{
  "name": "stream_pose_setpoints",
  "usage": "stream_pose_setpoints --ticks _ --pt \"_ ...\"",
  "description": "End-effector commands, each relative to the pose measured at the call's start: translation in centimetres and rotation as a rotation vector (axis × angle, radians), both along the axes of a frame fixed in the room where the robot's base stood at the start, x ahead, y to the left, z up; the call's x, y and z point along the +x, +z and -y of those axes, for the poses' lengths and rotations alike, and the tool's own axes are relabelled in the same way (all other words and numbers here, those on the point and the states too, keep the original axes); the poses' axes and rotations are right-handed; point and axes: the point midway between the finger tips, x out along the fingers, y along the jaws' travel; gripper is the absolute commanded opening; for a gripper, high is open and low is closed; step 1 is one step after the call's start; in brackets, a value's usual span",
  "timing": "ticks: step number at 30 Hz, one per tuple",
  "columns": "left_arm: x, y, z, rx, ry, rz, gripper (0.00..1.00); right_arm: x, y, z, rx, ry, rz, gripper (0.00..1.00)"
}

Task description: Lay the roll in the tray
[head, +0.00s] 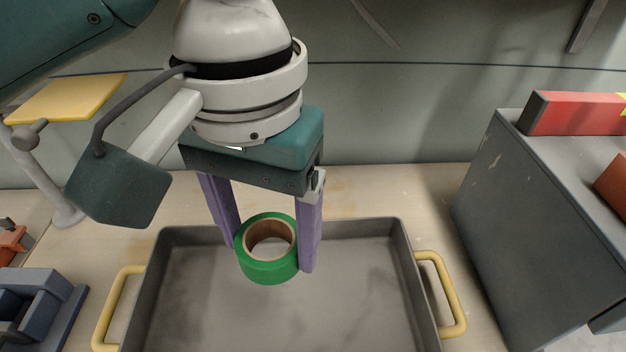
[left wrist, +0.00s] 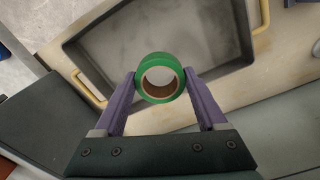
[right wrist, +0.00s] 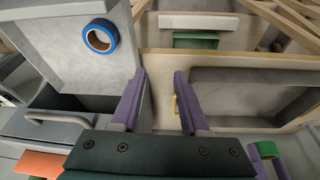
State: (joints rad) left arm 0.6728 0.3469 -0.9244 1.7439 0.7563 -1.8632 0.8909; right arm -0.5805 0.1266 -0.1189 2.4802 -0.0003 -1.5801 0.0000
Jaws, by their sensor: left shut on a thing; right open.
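The roll (head: 268,271) is a green tape ring with a brown cardboard core. My left gripper (head: 271,256) is shut on it, with one purple finger on each side. In the left wrist view the roll (left wrist: 160,60) sits between the fingertips, its hole facing the camera. The grey tray (head: 400,270) has raised walls and yellow handles. The roll is over the tray's far part, apparently above the floor; the exact gap cannot be told. My right gripper (right wrist: 158,95) is open and empty, seen only in the right wrist view; the tray (right wrist: 240,75) shows beyond it.
A grey cabinet (head: 490,200) stands right of the tray, with a red box (head: 572,114) on top. A blue roll (right wrist: 100,37) shows against a grey surface in the right wrist view. A yellow-topped stand (head: 66,97) and a blue-grey block (head: 38,295) are on the left.

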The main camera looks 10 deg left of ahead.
Motion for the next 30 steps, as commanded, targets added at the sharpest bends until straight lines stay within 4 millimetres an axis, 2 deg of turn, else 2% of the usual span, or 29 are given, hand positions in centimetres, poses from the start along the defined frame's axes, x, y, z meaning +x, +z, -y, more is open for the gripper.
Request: stream_pose_setpoints --ticks 1,3,9,14,21,30 --pt "-0.1 -2.0 -0.1 0.002 0.002 -0.005 0.34 0.0 -0.8 0.0 0.000 0.000 0.000 0.45" --pt "-0.1 -4.1 -0.1 0.003 0.001 -0.004 0.34 0.0 -1.3 0.0 0.000 0.000 0.000 0.45" --pt "0.0 -8.4 0.0 0.001 -0.001 -0.001 0.34 0.0 -2.4 -0.1 0.003 -0.001 0.001 0.45" --pt "0.0 -9.7 0.0 0.000 -0.001 0.000 0.34 0.0 -2.7 -0.2 0.006 -0.003 0.000 0.45" --pt "0.0 -13.3 0.0 0.001 -0.001 0.000 0.34 0.0 -4.0 -0.3 0.009 -0.004 0.001 0.45" --pt "0.0 -13.7 0.0 0.000 -0.001 0.001 0.34 0.0 -3.9 -0.3 0.009 -0.004 0.001 0.45"
